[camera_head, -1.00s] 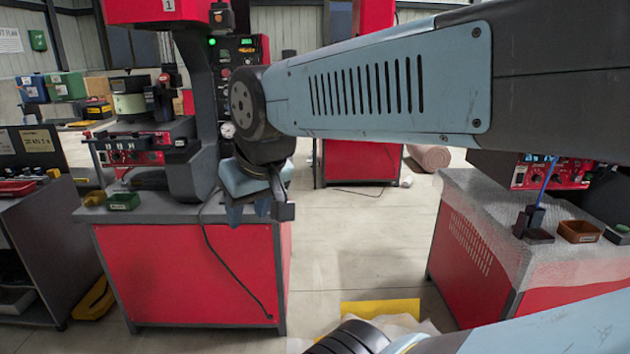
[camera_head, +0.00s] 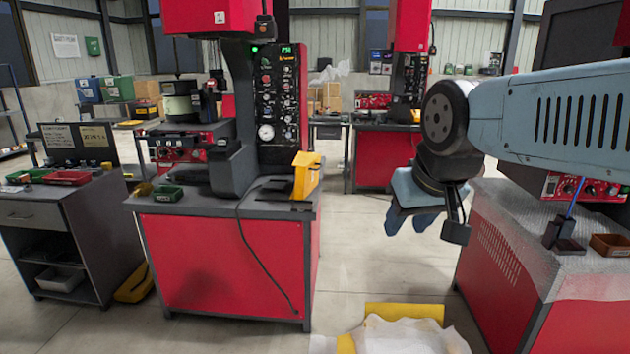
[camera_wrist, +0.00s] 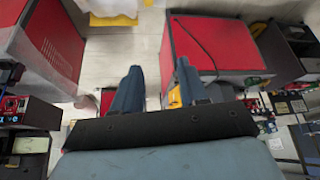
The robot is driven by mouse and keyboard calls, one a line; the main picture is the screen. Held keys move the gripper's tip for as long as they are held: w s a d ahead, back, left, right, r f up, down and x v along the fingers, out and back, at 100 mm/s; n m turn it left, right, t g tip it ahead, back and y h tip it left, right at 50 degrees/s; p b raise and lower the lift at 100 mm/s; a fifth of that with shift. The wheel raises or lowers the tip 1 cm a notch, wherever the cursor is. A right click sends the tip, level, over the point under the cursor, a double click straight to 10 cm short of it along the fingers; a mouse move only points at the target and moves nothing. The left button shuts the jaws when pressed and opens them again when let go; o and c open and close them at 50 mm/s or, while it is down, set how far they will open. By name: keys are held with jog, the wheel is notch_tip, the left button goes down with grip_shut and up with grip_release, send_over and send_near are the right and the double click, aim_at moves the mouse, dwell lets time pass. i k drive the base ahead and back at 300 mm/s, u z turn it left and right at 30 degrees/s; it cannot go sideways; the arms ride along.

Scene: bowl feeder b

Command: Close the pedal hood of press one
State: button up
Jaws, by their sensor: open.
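Press one (camera_head: 229,95), red and grey with a "1" label, stands on a grey-topped red cabinet. A yellow hood (camera_head: 306,175) stands upright at the right end of that cabinet top, beside a flat dark base (camera_head: 285,194); it looks raised. It also seems to show in the wrist view (camera_wrist: 186,97), partly behind a finger. My gripper (camera_head: 410,222) is open and empty, fingers pointing down, in the air right of the hood and apart from it. In the wrist view my gripper (camera_wrist: 158,66) has its two fingers spread, with floor between them.
A red bench (camera_head: 520,255) under clear wrap stands at right. A yellow sheet (camera_head: 403,312) and white wrapping lie on the floor in front. A black cord (camera_head: 243,245) hangs down the press cabinet.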

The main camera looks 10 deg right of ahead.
aim_at(308, 164)
jog(key=u, duration=0.05)
jog(key=k, duration=0.65)
jog(key=z, duration=0.5)
jog(key=i, duration=1.45)
jog(key=u, duration=0.55)
